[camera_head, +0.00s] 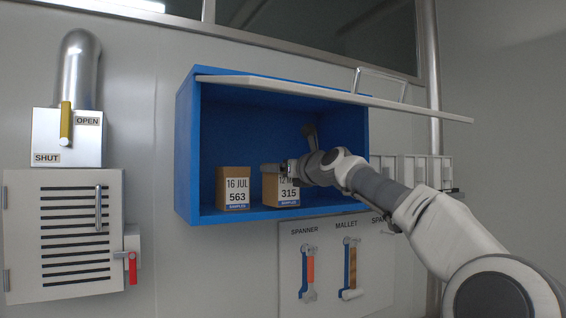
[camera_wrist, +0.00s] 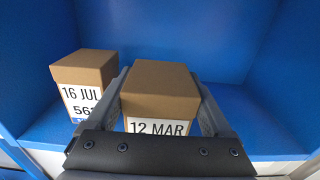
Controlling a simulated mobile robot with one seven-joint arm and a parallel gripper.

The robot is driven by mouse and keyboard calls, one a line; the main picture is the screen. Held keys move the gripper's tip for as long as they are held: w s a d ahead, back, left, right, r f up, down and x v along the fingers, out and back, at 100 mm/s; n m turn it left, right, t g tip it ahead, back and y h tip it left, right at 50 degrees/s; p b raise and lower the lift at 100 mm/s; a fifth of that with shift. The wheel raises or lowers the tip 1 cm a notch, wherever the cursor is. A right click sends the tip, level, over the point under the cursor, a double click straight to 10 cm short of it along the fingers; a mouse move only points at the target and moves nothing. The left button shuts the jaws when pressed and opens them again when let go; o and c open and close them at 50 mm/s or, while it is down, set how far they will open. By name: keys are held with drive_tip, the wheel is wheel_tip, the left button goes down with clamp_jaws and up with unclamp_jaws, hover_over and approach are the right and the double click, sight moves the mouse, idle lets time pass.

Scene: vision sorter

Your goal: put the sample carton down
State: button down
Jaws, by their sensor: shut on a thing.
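The sample carton (camera_head: 288,196) is a brown box with a white label reading 315 and a partly hidden date. In the wrist view its label reads 12 MAR, and the carton (camera_wrist: 160,90) sits between the two fingers of my gripper (camera_wrist: 165,100). My gripper is shut on it inside the blue cabinet, in the head view at the carton's upper part (camera_head: 283,170). The carton is upright at the cabinet floor; I cannot tell whether its base touches it. A second brown carton (camera_head: 233,187), labelled 16 JUL 563, stands to its left, apart from it.
The blue cabinet (camera_head: 187,150) has its white flap (camera_head: 420,108) raised above the opening. Free floor lies right of the held carton in the wrist view. A tool board (camera_head: 330,270) with a spanner and mallet hangs below. A vented box (camera_head: 20,240) is at left.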

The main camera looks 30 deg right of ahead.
drive_tip(key=shift+w+d+r+p, duration=0.15)
drive_tip(key=shift+w+d+p, duration=0.2)
drive_tip(key=shift+w+d, duration=0.4)
drive_tip(key=w+p, duration=0.1)
drive_tip(key=w+d, duration=0.1)
drive_tip(key=w+d+p, duration=0.1)
drive_tip(key=shift+w+d+f+p, duration=0.1)
drive_tip(key=shift+w+f+p, duration=0.05)
drive_tip(key=shift+f+p, duration=0.15)
drive_tip(key=shift+f, duration=0.1)
drive_tip(key=shift+f+b, duration=0.25)
drive_tip(key=shift+b, duration=0.1)
unclamp_jaws()
